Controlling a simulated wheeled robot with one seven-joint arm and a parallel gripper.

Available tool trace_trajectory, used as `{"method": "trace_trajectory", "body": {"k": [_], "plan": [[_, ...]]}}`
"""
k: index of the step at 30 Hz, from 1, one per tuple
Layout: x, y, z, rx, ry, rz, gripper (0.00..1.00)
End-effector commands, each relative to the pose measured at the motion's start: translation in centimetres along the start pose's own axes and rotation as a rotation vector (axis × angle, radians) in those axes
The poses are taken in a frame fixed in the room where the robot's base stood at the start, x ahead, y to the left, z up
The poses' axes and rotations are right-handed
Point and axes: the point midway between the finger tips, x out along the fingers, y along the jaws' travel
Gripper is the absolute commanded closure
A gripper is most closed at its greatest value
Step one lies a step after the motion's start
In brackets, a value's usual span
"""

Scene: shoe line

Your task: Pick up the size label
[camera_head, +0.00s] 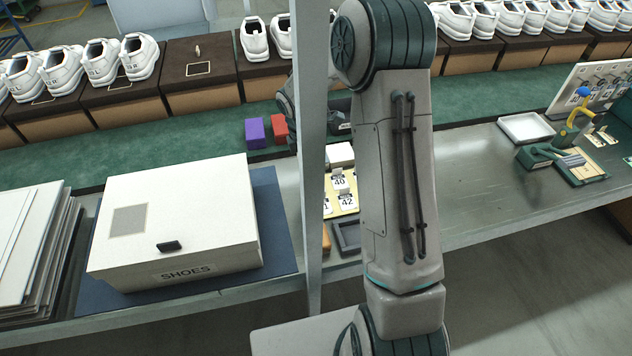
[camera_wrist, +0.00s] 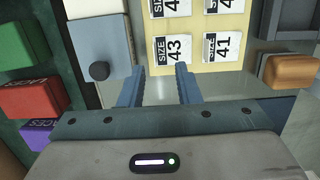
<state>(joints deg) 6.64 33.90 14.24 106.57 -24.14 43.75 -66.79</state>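Several white size labels lie on a cream board (camera_head: 328,187), partly hidden behind my arm and a grey post in the head view. A 40 label (camera_head: 340,184) and a 42 label (camera_head: 347,201) are readable there. In the wrist view, a size 43 label (camera_wrist: 172,48) and a size 41 label (camera_wrist: 222,47) lie on the board, with further labels cut off at the top edge. My gripper (camera_wrist: 162,72) is open, with nothing between its blue fingers. The fingertips appear just below the 43 label; their height above it is unclear. The head view hides my gripper.
Green (camera_wrist: 22,42), red (camera_wrist: 30,97) and purple (camera_wrist: 40,132) blocks are at the left of the wrist view. A grey-blue piece with a dark knob (camera_wrist: 99,71) is beside the left finger. A brown block (camera_wrist: 290,71) is right. A white shoe box (camera_head: 180,220) occupies the bench's left.

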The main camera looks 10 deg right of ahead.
Motion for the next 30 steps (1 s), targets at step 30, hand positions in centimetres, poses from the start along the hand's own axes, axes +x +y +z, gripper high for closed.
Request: {"method": "trace_trajectory", "body": {"k": [30], "plan": [[5.0, 0.7, 0.1, 0.003, 0.000, 0.000, 1.00]]}}
